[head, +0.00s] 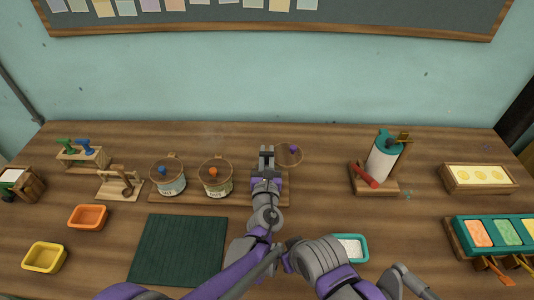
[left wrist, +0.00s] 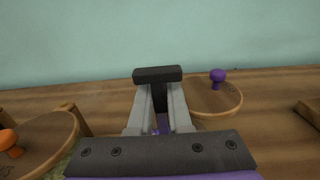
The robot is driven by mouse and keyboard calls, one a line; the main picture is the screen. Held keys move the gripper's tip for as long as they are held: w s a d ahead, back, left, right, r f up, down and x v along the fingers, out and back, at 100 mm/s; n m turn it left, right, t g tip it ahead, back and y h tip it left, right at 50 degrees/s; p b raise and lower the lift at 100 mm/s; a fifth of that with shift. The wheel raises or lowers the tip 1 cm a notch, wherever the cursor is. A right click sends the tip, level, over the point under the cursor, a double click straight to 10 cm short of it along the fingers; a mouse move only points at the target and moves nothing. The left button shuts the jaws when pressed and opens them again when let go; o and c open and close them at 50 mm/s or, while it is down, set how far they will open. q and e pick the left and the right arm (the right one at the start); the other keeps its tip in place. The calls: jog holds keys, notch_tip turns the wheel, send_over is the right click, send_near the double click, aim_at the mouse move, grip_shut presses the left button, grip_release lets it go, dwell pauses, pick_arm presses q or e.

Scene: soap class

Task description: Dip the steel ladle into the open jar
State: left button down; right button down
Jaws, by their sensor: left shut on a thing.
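My left gripper (head: 266,154) is over the right end of the jar rack, its fingers pointing away from me. In the left wrist view its fingers (left wrist: 159,98) close together at a dark crosspiece. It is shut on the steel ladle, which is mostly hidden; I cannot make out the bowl. A round lid with a purple knob (head: 293,149) is just right of the fingertips, and also shows in the left wrist view (left wrist: 217,100). The open jar is hidden behind my gripper and wrist. My right gripper is not clearly in view.
Jars with a blue-knobbed lid (head: 166,176) and an orange-knobbed lid (head: 215,177) stand left of my gripper. A dark green mat (head: 180,250) lies in front. A teal-topped dispenser (head: 382,158) stands to the right. A small teal tray (head: 351,248) is near my right arm.

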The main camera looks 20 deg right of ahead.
pick_arm(q)
jog(key=shift+s+a+f, duration=0.1)
jog(key=shift+f, duration=0.3)
